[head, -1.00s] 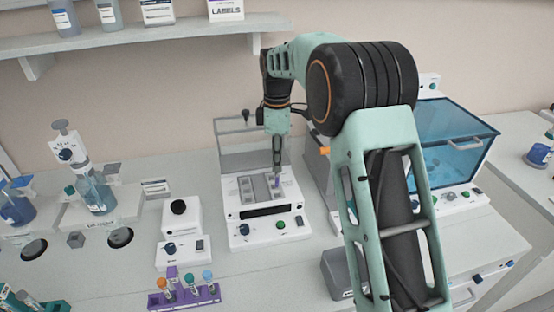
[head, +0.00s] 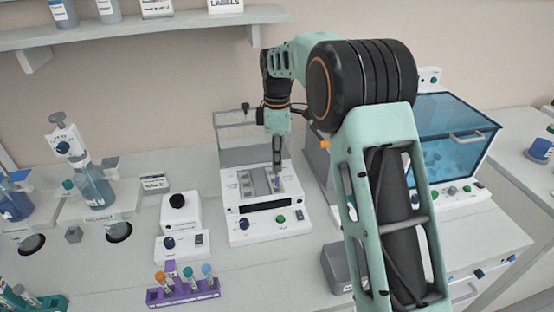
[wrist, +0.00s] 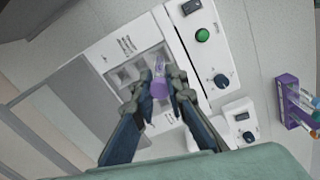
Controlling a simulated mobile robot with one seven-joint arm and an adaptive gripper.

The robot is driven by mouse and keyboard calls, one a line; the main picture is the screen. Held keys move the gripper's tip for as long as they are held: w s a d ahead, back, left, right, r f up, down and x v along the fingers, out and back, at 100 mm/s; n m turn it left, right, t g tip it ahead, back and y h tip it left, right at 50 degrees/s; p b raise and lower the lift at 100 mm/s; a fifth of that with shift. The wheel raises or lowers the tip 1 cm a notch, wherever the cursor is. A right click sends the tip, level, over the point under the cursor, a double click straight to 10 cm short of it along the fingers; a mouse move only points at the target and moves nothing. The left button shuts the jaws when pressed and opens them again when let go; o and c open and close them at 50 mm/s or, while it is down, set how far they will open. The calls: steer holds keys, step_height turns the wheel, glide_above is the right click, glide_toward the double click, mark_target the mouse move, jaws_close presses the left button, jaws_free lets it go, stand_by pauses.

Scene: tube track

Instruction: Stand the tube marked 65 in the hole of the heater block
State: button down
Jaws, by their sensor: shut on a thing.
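My gripper (head: 277,168) is over the heater block (head: 265,228), the white device with a green button and a dark knob on its front. In the wrist view my gripper (wrist: 160,92) is shut on a purple-topped tube (wrist: 159,86), with one finger on each side of the cap. The tube's lower end points at the grey wells of the heater block (wrist: 110,48).
A purple rack (head: 185,293) with several capped tubes stands in front. A small white device with a black top (head: 180,212) stands left of the heater block. A blue-lidded bath (head: 450,135) is at right. A raised clear lid (head: 245,140) stands behind the wells.

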steer(key=shift+f, duration=0.45)
stand_by(0.6)
steer(key=shift+f, duration=0.45)
steer(key=shift+f+b, duration=0.25)
steer(key=shift+b, duration=0.05)
steer(key=shift+f, duration=0.35)
steer(key=c, duration=1.8)
jaws_free()
steer(key=shift+c, duration=0.2)
